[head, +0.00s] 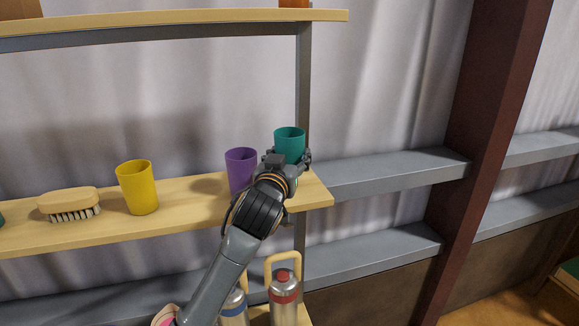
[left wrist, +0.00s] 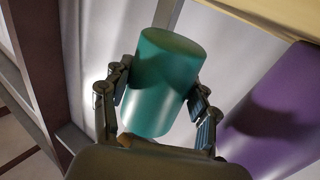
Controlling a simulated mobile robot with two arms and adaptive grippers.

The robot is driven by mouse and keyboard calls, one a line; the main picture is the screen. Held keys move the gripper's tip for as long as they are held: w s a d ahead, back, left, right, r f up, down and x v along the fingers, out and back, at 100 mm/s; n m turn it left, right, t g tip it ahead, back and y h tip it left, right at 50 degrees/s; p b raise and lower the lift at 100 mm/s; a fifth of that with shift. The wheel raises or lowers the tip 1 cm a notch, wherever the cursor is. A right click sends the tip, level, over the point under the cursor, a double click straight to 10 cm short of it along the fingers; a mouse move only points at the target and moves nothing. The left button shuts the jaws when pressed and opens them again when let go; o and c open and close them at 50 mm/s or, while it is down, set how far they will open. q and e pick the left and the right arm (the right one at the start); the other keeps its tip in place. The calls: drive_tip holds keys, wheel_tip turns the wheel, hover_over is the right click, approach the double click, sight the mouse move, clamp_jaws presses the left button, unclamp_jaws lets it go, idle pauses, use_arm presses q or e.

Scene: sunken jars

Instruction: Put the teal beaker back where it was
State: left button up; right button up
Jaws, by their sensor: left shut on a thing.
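The teal beaker (head: 289,139) is at the right end of the middle shelf, to the right of the purple beaker. My left gripper (head: 288,159) is shut on it, and its fingers hide the lower part in the head view. In the left wrist view the teal beaker (left wrist: 163,80) sits between the two fingers (left wrist: 160,95), which press on opposite sides. Whether its base touches the shelf, I cannot tell. My right gripper is not in view.
The purple beaker (head: 240,168) stands close to my left gripper. A yellow beaker (head: 138,190) and a wooden brush (head: 70,204) are farther left on the middle shelf (head: 190,212). Flasks with red (head: 284,290) and blue (head: 232,300) tops stand below. An upper shelf (head: 180,18) runs overhead.

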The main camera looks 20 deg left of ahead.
use_arm(q)
drive_tip(key=f, duration=0.1)
drive_tip(key=f+p, duration=0.1)
drive_tip(key=shift+w+f, duration=0.2)
drive_tip(key=shift+f, duration=0.45)
drive_tip(key=shift+s, duration=0.1)
drive_tip(key=shift+f, duration=0.1)
drive_tip(key=shift+f, duration=0.1)
drive_tip(key=o, duration=1.1)
